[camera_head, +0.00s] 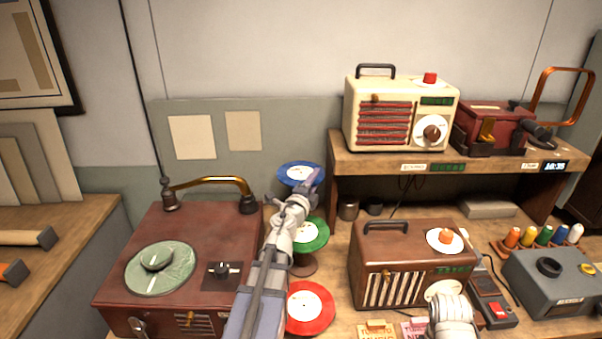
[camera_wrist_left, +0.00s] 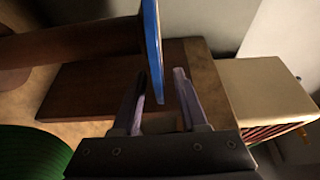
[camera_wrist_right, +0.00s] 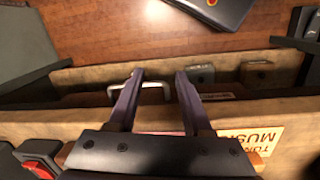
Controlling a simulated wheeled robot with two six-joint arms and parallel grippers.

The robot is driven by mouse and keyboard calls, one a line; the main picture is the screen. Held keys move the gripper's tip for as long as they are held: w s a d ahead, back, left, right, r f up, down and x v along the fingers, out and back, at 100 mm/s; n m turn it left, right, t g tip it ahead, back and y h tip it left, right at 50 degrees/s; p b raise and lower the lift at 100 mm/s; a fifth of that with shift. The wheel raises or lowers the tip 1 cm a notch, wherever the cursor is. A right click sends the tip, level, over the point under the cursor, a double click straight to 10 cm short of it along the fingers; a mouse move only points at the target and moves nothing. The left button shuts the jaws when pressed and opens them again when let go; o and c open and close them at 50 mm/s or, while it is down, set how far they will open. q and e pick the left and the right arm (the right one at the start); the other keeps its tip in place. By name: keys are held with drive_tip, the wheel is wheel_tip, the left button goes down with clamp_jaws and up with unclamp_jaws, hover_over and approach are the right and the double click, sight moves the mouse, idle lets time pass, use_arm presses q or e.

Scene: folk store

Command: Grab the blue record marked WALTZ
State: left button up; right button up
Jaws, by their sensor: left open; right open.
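My right gripper (camera_wrist_right: 159,74) is open and empty, low by the bench's front edge.
A red-brown record player (camera_head: 185,225) is left, a brown radio (camera_head: 395,272) right. A cream radio (camera_head: 385,110) stands on the wooden shelf (camera_head: 385,163).

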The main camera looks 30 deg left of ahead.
use_arm(q)
drive_tip(key=w, duration=0.2)
drive_tip(key=shift+w+a, duration=0.25)
drive_tip(key=shift+w, duration=0.05)
drive_tip(key=shift+c, duration=0.2)
clamp_jaws()
idle(0.9)
